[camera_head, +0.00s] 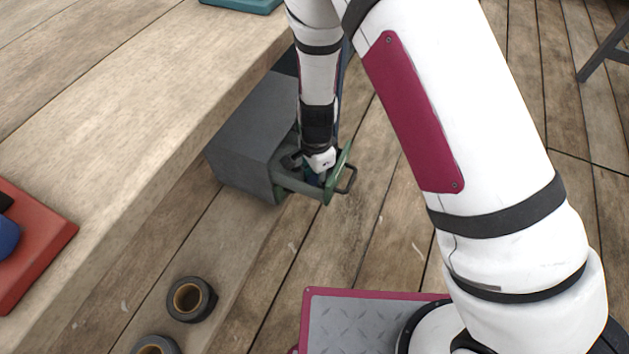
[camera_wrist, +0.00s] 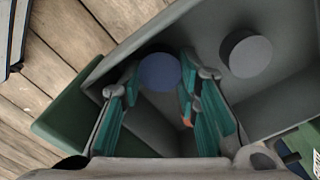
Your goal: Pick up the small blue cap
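The small blue cap (camera_wrist: 158,72) lies inside an open drawer, seen in the wrist view as a round blue disc. My gripper (camera_wrist: 153,84) reaches down into the drawer with its teal-padded fingers apart, one on each side of the cap in the picture. I cannot tell whether either finger touches it. In the head view, my gripper (camera_head: 317,176) is inside the green-fronted drawer (camera_head: 327,191) of the grey cabinet (camera_head: 240,140). The cap is hidden there.
A grey round piece (camera_wrist: 247,54) lies in the drawer to the right of the cap. The drawer walls stand close around my fingers. A wooden bench (camera_head: 150,120) is beside the cabinet, with a red tray (camera_head: 45,245) on it. A black tape roll (camera_head: 191,299) lies on the floor.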

